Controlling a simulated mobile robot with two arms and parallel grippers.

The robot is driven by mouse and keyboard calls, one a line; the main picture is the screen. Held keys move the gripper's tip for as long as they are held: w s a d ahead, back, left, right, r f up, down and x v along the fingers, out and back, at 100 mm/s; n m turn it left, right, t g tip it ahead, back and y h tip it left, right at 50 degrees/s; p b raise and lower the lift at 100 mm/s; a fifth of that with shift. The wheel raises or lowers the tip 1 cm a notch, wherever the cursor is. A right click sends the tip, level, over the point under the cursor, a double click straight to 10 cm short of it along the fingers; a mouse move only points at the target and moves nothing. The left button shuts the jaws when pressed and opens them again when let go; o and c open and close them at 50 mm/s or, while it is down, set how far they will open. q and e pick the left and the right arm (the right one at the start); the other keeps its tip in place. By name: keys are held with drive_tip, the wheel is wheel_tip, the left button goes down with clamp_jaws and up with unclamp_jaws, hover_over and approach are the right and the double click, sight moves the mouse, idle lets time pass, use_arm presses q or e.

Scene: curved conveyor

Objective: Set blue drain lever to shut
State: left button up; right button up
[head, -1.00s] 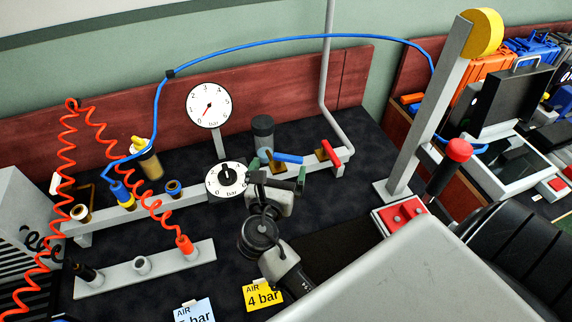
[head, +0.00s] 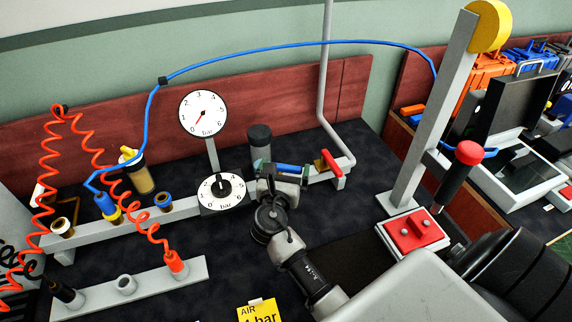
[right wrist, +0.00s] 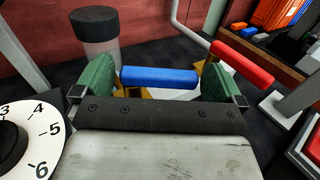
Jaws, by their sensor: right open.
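The blue drain lever (head: 290,168) sits on a brass valve at the right part of the grey manifold bar. In the head view it lies roughly along the bar, partly hidden by my right gripper (head: 283,174). In the right wrist view the blue lever (right wrist: 158,76) lies crosswise between the two green fingers of my right gripper (right wrist: 160,82). The fingers are wide apart, one beyond each end of the lever. I cannot tell whether they touch it. My left gripper is not in view.
A red lever (head: 331,162) stands close to the right, near a grey pipe (head: 323,90). A dark-capped cylinder (head: 259,142) stands just behind. A dial knob (head: 222,188) and pressure gauge (head: 204,113) are to the left. A red-topped block (head: 413,231) is at right.

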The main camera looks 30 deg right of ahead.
drive_tip(key=shift+w+d, duration=0.5)
drive_tip(key=c, duration=1)
drive_tip(key=shift+d, duration=0.1)
drive_tip(key=shift+c, duration=0.2)
